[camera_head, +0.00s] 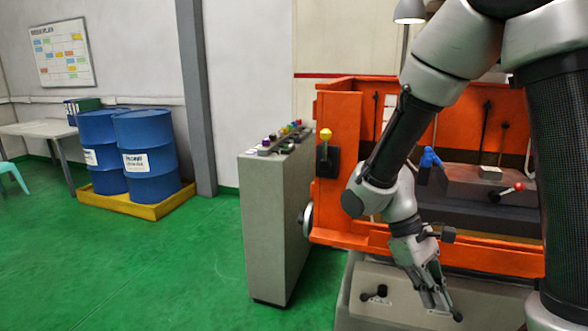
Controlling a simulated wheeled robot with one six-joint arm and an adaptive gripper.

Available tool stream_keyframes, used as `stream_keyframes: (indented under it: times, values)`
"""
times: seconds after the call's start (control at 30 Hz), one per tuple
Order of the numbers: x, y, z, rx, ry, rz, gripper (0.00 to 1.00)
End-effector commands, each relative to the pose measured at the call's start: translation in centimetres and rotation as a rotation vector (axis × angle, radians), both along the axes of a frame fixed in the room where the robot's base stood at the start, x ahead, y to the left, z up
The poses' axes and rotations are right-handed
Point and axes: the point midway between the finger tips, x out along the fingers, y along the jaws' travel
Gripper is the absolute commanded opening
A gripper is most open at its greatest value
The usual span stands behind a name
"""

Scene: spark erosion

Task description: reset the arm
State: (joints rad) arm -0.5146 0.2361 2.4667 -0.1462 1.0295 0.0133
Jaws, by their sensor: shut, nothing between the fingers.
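My arm reaches down from the upper right of the head view. My gripper (443,312) hangs at its end, pointing down and slightly right, in front of the orange machine (337,150). Its fingers are together with nothing held between them. It is over the grey base front (390,290) of the machine, to the right of a small black knob (375,293). I cannot tell whether the fingertips touch the surface. My arm hides part of the machine's work area.
A grey control cabinet (268,225) with coloured buttons stands left of the machine. A lever with a yellow ball (325,135) and one with a red knob (518,187) stick out. Blue drums (148,150) stand on a yellow pallet (135,205). Green floor (130,265) is clear at left.

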Motion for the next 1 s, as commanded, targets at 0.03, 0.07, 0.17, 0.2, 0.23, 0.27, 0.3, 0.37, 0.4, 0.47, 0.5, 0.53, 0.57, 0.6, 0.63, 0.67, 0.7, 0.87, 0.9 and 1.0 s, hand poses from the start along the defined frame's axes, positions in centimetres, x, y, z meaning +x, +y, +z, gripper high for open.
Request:
stream_keyframes:
  times: [0.03,0.07,0.17,0.2,0.23,0.27,0.3,0.37,0.4,0.47,0.5,0.53,0.57,0.6,0.63,0.67,0.7,0.87,0.9,1.0]
  values:
    - [0.2,-0.4,1.6,0.053,-0.07,-0.054,0.0]
    - [0.2,-0.5,2.4,0.083,-0.111,-0.084,0.0]
    - [0.3,-1.3,5.2,0.174,-0.247,-0.184,0.0]
    - [0.3,-1.7,6.4,0.207,-0.302,-0.221,0.0]
    - [0.2,-2.0,7.3,0.23,-0.345,-0.249,0.0]
    - [0.1,-2.4,8.1,0.253,-0.388,-0.276,0.0]
    - [-0.1,-2.9,9.3,0.28,-0.445,-0.312,0.0]
    - [-0.5,-3.8,11.0,0.316,-0.53,-0.363,0.0]
    - [-0.8,-4.4,12.1,0.335,-0.586,-0.393,0.0]
    - [-1.4,-5.3,13.7,0.356,-0.665,-0.431,0.0]
    - [-1.7,-5.9,14.7,0.364,-0.716,-0.451,0.0]
    - [-1.9,-6.4,15.3,0.371,-0.751,-0.465,0.0]
    - [-2.2,-6.8,16.0,0.374,-0.783,-0.478,0.0]
    - [-2.5,-7.2,16.7,0.378,-0.821,-0.494,0.0]
    - [-2.7,-7.5,17.2,0.38,-0.847,-0.504,0.0]
    - [-2.9,-7.8,17.6,0.381,-0.868,-0.514,0.0]
    - [-3.1,-8.2,18.0,0.381,-0.892,-0.525,0.0]
    - [-3.5,-8.9,18.3,0.369,-0.916,-0.558,0.0]
    - [-3.4,-8.9,18.3,0.369,-0.915,-0.558,0.0]
    - [-3.4,-8.9,18.3,0.369,-0.914,-0.556,0.0]
